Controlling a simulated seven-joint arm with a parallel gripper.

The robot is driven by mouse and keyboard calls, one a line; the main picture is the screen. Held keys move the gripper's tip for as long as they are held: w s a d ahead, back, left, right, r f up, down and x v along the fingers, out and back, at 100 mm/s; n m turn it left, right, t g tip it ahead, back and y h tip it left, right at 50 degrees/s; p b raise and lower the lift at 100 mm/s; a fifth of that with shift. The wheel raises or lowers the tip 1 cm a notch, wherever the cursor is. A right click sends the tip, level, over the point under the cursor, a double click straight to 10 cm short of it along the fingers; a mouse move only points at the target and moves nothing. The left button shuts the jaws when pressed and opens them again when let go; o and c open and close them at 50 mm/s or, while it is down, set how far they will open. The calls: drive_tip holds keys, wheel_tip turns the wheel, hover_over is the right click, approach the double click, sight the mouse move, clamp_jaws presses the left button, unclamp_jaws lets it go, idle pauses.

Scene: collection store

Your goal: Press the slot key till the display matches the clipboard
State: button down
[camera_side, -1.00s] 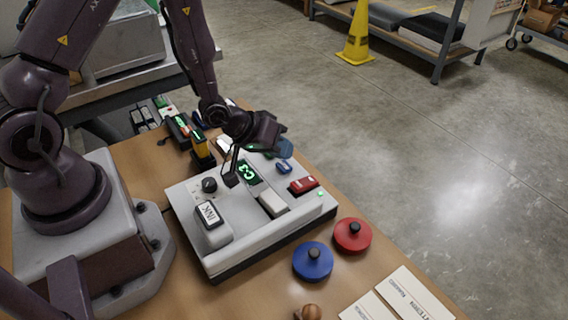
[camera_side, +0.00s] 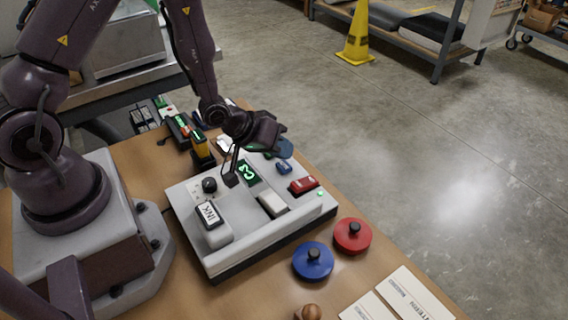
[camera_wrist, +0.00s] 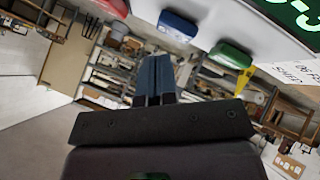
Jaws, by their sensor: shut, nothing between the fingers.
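A pale console (camera_side: 240,240) stands on the wooden table. Its dark display (camera_side: 248,173) shows green characters, seemingly ending in a 3; only part of the display (camera_wrist: 298,12) shows in the wrist view. The console carries a white key (camera_side: 272,204), a red key (camera_side: 303,185) and a blue key (camera_side: 284,167). I cannot tell which is the slot key. My gripper (camera_side: 280,135) is above the console's far side, behind the display. In the wrist view its blue fingers (camera_wrist: 155,75) are together and empty. I cannot identify the clipboard for sure.
A blue knobbed disc (camera_side: 313,262) and a red knobbed disc (camera_side: 352,236) lie at the console's right. Printed white cards (camera_side: 408,297) lie at the front corner. A black-and-yellow object (camera_side: 202,152) stands behind the console. The floor to the right is open.

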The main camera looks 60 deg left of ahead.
sight(282, 163)
drive_tip(key=shift+f, duration=0.15)
idle(0.4)
drive_tip(key=shift+f, duration=0.3)
drive_tip(key=shift+f, duration=0.45)
idle(0.6)
drive_tip(key=shift+r, duration=0.9)
drive_tip(key=shift+r, duration=2.5)
